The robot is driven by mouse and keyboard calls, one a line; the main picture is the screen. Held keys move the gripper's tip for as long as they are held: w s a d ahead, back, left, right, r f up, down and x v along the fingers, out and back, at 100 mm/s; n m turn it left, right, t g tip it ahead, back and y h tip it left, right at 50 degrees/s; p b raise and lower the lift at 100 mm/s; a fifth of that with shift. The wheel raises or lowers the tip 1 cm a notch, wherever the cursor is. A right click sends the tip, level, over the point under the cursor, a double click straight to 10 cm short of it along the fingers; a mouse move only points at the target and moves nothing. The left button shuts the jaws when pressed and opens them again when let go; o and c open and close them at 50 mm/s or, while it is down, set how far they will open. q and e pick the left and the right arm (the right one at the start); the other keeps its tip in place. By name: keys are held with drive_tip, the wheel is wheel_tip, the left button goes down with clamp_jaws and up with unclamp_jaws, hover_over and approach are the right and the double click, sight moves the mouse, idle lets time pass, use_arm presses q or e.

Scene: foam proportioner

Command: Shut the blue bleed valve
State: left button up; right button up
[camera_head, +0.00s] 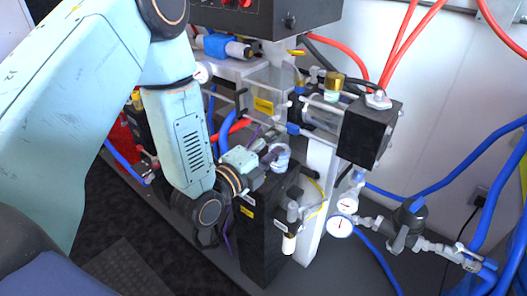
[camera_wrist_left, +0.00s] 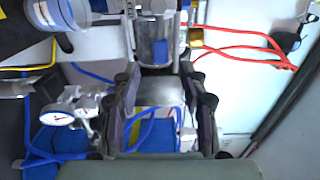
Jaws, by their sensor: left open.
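A small blue part (camera_head: 293,128), which may be the bleed valve, sits beside the clear cylinder (camera_head: 322,113) of the proportioner in the head view. In the left wrist view a blue piece (camera_wrist_left: 158,50) shows at the clear cylinder (camera_wrist_left: 156,28), beyond the fingertips; I cannot tell whether it is the same part. My left gripper (camera_head: 262,158) is beside the machine, left of and below the cylinder. In the left wrist view its two dark fingers (camera_wrist_left: 162,88) are apart with nothing clasped between them. My right gripper is not in view.
A black block (camera_head: 370,132) ends the cylinder on the right. A black column (camera_head: 262,235) stands below my left gripper. Pressure gauges (camera_head: 340,226) and metal fittings (camera_head: 405,232) are at lower right. Red hoses (camera_head: 408,40) and blue hoses (camera_head: 450,180) run along the white wall.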

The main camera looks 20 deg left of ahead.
use_arm(q)
drive_tip(key=shift+v, duration=2.3)
drive_tip(key=s+f+n+g+y, duration=0.1)
drive_tip(key=s+f+n+g, duration=0.3)
drive_tip(key=f+n, duration=0.4)
drive_tip(key=s+f+n+g+y, duration=0.1)
drive_tip(key=s+f+n+g, duration=0.35)
drive_tip(key=f+n, duration=0.3)
drive_tip(key=s+f+n+g+y, duration=0.1)
drive_tip(key=s+f+n+g, duration=0.1)
drive_tip(key=s, duration=0.5)
drive_tip(key=s+a+f+n+g, duration=0.1)
drive_tip(key=s+f+n+g, duration=0.1)
drive_tip(key=s+f, duration=0.3)
drive_tip(key=s+f+n+g+y, duration=0.1)
drive_tip(key=s+f+n+g, duration=0.1)
drive_tip(key=s, duration=0.7)
drive_tip(key=f+g, duration=0.1)
drive_tip(key=g, duration=0.1)
drive_tip(key=shift+a+f+g+y, duration=0.2)
drive_tip(key=shift+f+g+y, duration=0.1)
drive_tip(key=shift+f+g, duration=0.1)
